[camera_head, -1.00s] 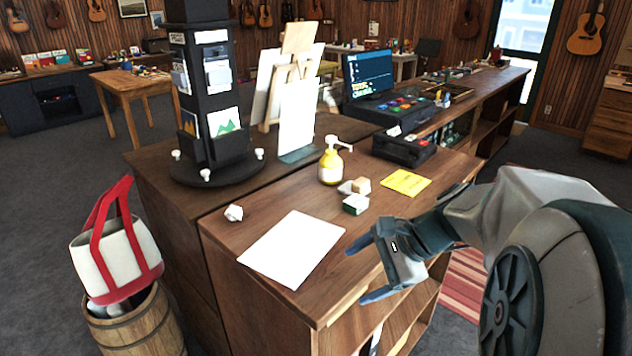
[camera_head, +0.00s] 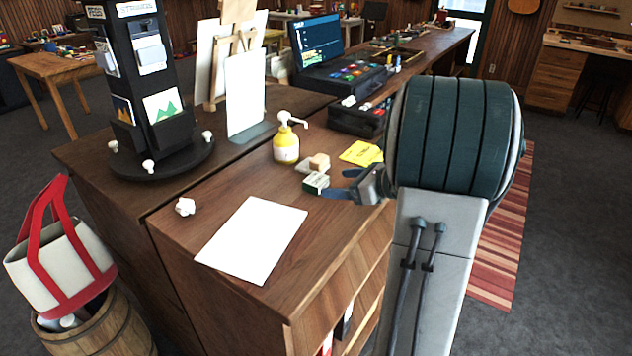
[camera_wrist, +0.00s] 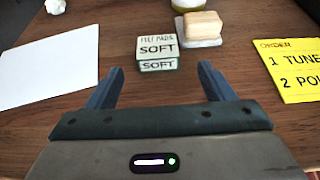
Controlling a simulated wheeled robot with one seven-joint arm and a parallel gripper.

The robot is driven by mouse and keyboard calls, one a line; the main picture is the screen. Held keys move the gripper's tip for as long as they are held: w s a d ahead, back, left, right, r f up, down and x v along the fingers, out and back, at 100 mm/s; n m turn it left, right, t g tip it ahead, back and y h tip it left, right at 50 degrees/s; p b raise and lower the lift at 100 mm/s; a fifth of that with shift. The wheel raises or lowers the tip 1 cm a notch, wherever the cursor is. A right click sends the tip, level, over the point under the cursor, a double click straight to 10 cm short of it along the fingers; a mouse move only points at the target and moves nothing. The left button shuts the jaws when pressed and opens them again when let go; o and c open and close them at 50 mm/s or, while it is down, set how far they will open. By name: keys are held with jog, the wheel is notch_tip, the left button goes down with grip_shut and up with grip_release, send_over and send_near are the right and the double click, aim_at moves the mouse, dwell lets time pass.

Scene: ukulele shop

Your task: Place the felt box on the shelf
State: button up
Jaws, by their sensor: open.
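The felt box (camera_head: 316,183), white and green, stands on the wooden counter near a tan block. In the wrist view the box (camera_wrist: 157,52) shows the words "SOFT" and sits just ahead of the fingertips, centred between them. My gripper (camera_head: 342,184) is open and empty, low over the counter to the right of the box. In the wrist view its two fingers (camera_wrist: 160,72) point at the box, one toward each side. The shelf openings (camera_head: 345,325) are under the counter's front side, partly hidden by my arm.
A tan block (camera_head: 319,161) on a pale piece, a yellow pump bottle (camera_head: 286,147) and a yellow order note (camera_head: 362,153) stand close behind the box. A white sheet (camera_head: 252,240) and crumpled paper (camera_head: 185,206) lie left. A dark display stand (camera_head: 160,110) stands at back left.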

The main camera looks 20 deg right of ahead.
aim_at(324, 183)
jog(key=shift+p+x, duration=0.75)
jog(key=shift+x, duration=2)
jog(key=shift+a, duration=0.1)
jog(key=c, duration=1.1)
